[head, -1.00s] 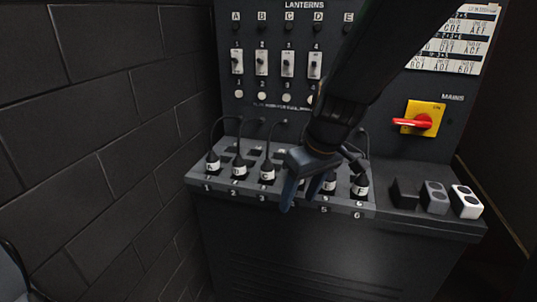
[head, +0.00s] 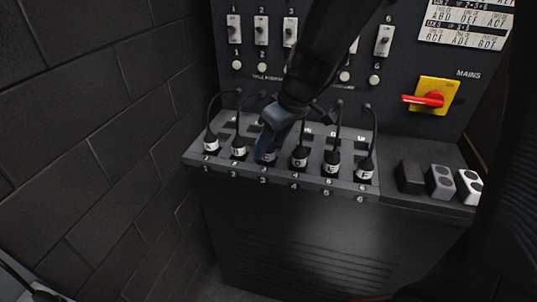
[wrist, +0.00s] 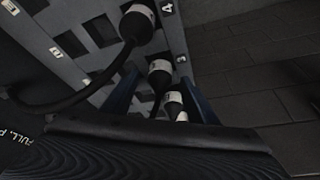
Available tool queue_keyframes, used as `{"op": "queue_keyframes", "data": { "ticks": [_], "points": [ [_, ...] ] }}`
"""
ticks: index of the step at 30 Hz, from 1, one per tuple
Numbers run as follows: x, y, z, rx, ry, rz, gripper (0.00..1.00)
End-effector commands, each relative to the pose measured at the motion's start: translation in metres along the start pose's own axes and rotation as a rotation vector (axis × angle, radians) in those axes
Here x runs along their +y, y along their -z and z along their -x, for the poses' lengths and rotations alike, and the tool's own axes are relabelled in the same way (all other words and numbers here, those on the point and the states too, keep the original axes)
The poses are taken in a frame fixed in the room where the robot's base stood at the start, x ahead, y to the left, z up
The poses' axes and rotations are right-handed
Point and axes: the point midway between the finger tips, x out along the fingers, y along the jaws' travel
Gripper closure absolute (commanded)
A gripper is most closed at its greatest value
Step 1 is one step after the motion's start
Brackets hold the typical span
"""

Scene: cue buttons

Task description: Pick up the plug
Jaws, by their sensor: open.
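Several black plugs with white letter labels stand in a row on the ledge, each on a black cable. The plug at number 3 (head: 269,157) is partly hidden by my gripper (head: 266,148). In the wrist view, that plug (wrist: 160,74) shows between my two blue fingers, which are open with one on each side of it. I cannot tell whether they touch it. The plug at number 4 (wrist: 138,24) is just beyond my fingers and also shows in the head view (head: 299,158). The plug at number 2 (head: 239,149) is close on the left.
Plugs E (head: 332,166) and F (head: 365,170) stand to the right. A red mains switch (head: 424,99) is on the panel. Black, grey and white blocks (head: 440,184) sit at the ledge's right end. A brick wall (head: 90,130) is on the left.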

Motion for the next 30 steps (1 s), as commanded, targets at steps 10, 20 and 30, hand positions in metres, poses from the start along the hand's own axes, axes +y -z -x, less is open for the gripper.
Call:
{"op": "queue_keyframes", "data": {
  "ticks": [10,20,30],
  "points": [
    [0.001,-0.001,-0.03,0.0,-0.002,-0.003,0.47],
    [0.001,-0.001,-0.03,0.0,-0.002,-0.003,0.67],
    [0.001,0.0,-0.03,0.0,-0.002,-0.003,0.94]
  ]
}}
